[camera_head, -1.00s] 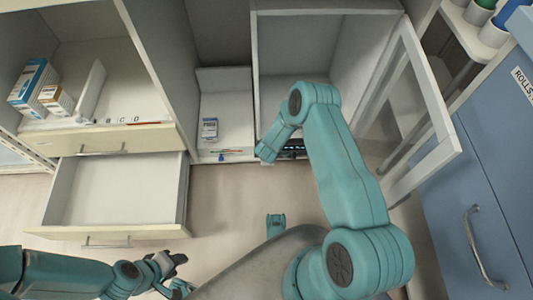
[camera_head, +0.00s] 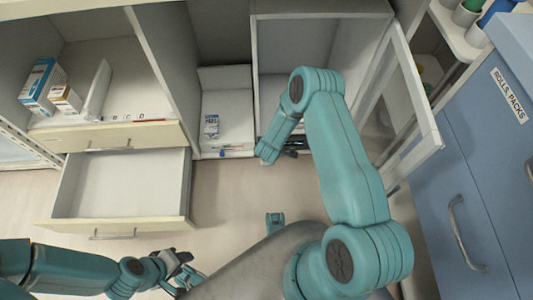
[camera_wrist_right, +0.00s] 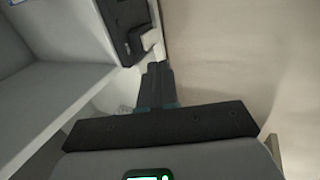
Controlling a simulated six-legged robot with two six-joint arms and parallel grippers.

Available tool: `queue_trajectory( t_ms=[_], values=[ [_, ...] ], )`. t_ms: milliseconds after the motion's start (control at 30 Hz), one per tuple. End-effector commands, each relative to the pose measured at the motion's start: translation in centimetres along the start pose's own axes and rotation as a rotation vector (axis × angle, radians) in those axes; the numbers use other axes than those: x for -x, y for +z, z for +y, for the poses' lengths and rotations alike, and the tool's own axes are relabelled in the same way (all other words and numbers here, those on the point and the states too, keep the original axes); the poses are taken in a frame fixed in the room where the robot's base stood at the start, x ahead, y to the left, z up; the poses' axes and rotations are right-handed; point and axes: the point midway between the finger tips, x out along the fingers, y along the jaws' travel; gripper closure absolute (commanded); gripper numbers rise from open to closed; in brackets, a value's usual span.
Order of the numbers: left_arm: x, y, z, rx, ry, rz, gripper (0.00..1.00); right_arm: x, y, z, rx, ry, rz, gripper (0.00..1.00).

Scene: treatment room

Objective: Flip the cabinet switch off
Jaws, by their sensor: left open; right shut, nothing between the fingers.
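In the right wrist view a dark switch housing (camera_wrist_right: 127,22) with a pale rocker (camera_wrist_right: 149,40) sits on the cabinet's front edge. My right gripper (camera_wrist_right: 157,68) is shut and empty, its dark fingertips just below the rocker in the picture; I cannot tell whether they touch. In the head view my right arm covers most of that spot, and only a dark part shows beside the wrist. The open cabinet (camera_head: 318,33) stands behind my right arm. My left gripper (camera_head: 186,270) is open and empty at the lower left, away from the cabinet.
A glass-paned cabinet door (camera_head: 417,160) stands open to the right of my right arm. A blue drawer unit (camera_head: 470,190) is at the right. An open empty drawer (camera_head: 120,185) is at the left. A small box (camera_head: 211,126) stands in the middle compartment.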

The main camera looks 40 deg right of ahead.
Motion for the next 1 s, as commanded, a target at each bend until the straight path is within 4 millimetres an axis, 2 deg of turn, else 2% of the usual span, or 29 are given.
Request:
queue_trajectory(
  t_ms=[33, 233, 900, 1000],
  values=[
    [0.7, 0.1, 0.3, -0.003, 0.0, -0.003, 0.57, 1.3, 0.0, 0.5, 0.0, 0.002, 0.0, 1.0],
    [1.3, 0.3, 0.7, -0.009, 0.001, -0.008, 0.57, 3.3, 0.0, 0.9, 0.001, 0.001, 0.0, 1.0],
    [1.3, 0.4, 0.7, -0.009, 0.001, -0.009, 0.57, 3.6, -0.1, 0.8, 0.002, 0.001, 0.001, 1.0],
    [1.3, 0.4, 0.7, -0.009, 0.001, -0.009, 0.57, 4.3, -1.1, 1.9, 0.014, 0.024, 0.015, 1.0]
  ],
)
